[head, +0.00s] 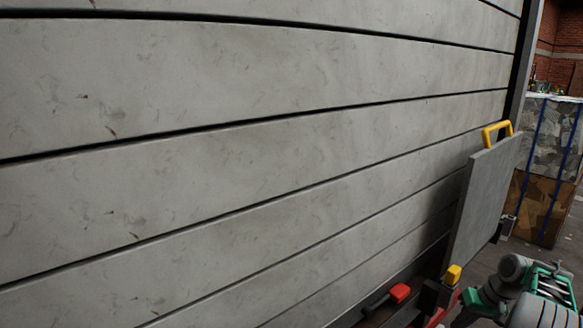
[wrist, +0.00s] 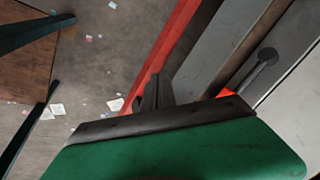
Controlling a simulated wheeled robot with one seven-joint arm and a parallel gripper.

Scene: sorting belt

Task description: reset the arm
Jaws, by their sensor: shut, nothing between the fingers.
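My arm shows at the lower right of the head view (head: 535,298), with green and grey links; my gripper cannot be made out there. In the wrist view my gripper's dark fingers (wrist: 155,90) stand close together, shut with nothing between them, beyond the green and black body of the hand. The fingers are beside a long red rail (wrist: 160,52) and point over the floor; I cannot tell the gap between them and the rail.
A grey slatted wall (head: 250,130) fills most of the head view. A grey panel (head: 480,200) with a yellow handle (head: 497,132), a yellow knob (head: 453,275) and a red-ended lever (head: 400,293) are near my arm. Strapped bales (head: 545,140) stand far right. Littered floor (wrist: 110,55) is open.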

